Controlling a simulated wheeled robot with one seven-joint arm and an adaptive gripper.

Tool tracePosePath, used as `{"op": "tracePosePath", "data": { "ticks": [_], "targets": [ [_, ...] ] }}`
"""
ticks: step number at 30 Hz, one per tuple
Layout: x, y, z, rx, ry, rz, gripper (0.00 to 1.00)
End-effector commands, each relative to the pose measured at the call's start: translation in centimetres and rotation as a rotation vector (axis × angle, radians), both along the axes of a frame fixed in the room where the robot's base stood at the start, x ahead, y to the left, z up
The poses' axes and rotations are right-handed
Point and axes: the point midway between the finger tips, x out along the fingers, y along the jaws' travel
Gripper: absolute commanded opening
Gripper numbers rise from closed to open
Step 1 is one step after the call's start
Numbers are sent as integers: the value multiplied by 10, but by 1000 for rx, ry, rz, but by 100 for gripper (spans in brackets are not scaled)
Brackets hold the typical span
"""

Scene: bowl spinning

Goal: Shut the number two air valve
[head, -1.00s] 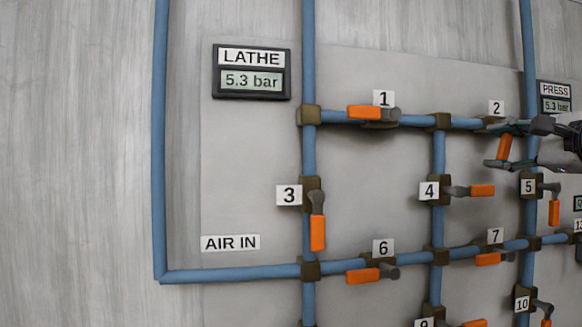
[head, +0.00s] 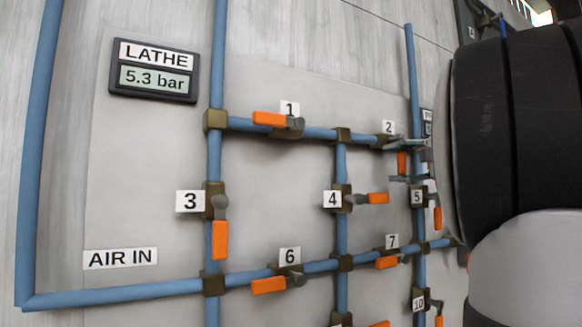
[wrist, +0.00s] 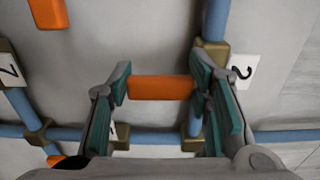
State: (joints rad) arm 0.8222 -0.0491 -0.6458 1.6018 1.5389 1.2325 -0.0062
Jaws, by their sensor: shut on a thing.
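The number two valve has its label 2 (head: 389,127) above it, near the right end of the upper horizontal pipe. Its orange handle (head: 402,163) hangs down, across that pipe. In the wrist view the handle (wrist: 160,88) lies between my two fingertips, one at each end. My gripper (wrist: 158,86) is shut on it. The label 2 also shows in the wrist view (wrist: 242,72), beside a brown fitting (wrist: 215,52). In the head view my gripper (head: 405,160) is small and partly hidden behind my arm at the right.
Valve 1 (head: 272,119) has its handle along the same pipe. Valves 4 (head: 378,198), 5 (head: 437,218) and 7 (head: 388,262) are close by. The LATHE gauge (head: 155,79) reads 5.3 bar. The press gauge (head: 427,122) is mostly hidden.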

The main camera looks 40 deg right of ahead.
Motion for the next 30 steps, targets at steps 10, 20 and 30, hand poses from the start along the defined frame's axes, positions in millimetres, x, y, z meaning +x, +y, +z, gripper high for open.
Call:
{"op": "tracePosePath", "data": {
  "ticks": [10, 20, 30],
  "targets": [
    [1, 0, -1, -1, 3, 1, 67],
    [-6, 1, 0, -1, 1, -2, 67],
    [-66, 15, 0, -2, 0, -3, 67]
  ]
}}
